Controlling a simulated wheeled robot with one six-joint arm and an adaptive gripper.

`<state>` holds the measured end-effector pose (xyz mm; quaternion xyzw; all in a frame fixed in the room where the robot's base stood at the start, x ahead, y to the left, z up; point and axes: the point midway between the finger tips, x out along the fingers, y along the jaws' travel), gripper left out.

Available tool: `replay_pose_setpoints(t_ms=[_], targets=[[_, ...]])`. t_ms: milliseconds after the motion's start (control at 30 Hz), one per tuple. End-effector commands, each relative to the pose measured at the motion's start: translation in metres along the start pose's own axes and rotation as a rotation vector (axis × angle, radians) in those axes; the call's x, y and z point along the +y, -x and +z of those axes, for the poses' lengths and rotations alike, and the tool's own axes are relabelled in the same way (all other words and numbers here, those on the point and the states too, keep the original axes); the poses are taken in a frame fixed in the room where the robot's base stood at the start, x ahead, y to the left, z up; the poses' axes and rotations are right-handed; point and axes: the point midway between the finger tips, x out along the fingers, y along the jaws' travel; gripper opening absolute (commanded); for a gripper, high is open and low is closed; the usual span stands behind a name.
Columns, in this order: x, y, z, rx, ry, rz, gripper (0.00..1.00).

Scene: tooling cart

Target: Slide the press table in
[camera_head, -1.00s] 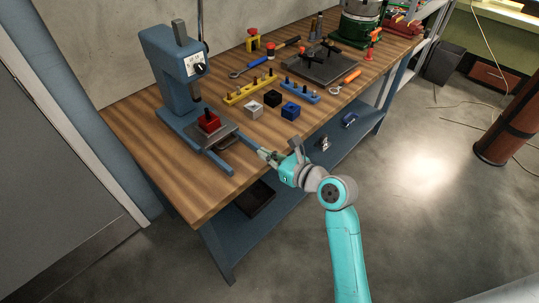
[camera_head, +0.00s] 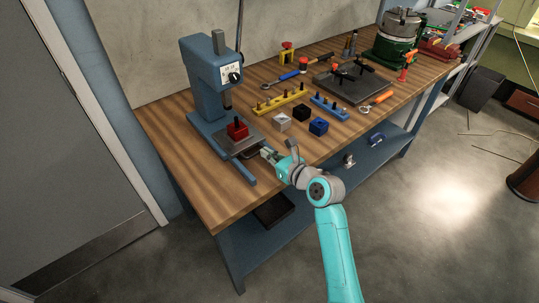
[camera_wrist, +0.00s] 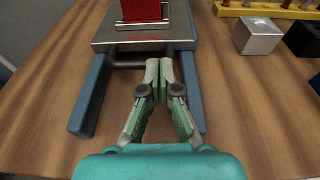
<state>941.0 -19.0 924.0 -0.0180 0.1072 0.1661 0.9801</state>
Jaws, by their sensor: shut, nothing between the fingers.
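The blue press (camera_head: 208,78) stands at the left of the wooden bench. Its grey sliding table (camera_head: 238,144) sits on two blue rails and carries a red block (camera_head: 237,130) with a dark pin. In the wrist view the table (camera_wrist: 115,41) has a dark bar handle (camera_wrist: 130,63) along its near edge, and the red block (camera_wrist: 140,10) is on top. My gripper (camera_head: 265,152) is shut and empty. In the wrist view its fingertips (camera_wrist: 159,67) are together at the right part of the handle, between the rails; I cannot tell whether they touch it.
Silver (camera_head: 281,122), black (camera_head: 301,113) and blue (camera_head: 318,126) blocks lie right of the press. Behind them are a yellow pin rack (camera_head: 280,99) and a blue pin rack (camera_head: 329,107). A dark plate (camera_head: 355,85) lies further right. The bench front left is clear.

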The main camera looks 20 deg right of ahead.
Motion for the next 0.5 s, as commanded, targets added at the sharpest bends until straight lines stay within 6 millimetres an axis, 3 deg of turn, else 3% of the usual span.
replay_pose_setpoints(t_ms=[133, 333, 500], targets=[[0.000, -0.005, 0.002, -0.001, 0.001, 0.000, 0.00], [-0.001, -0.036, 0.009, -0.001, 0.002, 0.002, 0.00], [-0.001, -0.049, 0.011, -0.001, 0.001, 0.000, 0.00]])
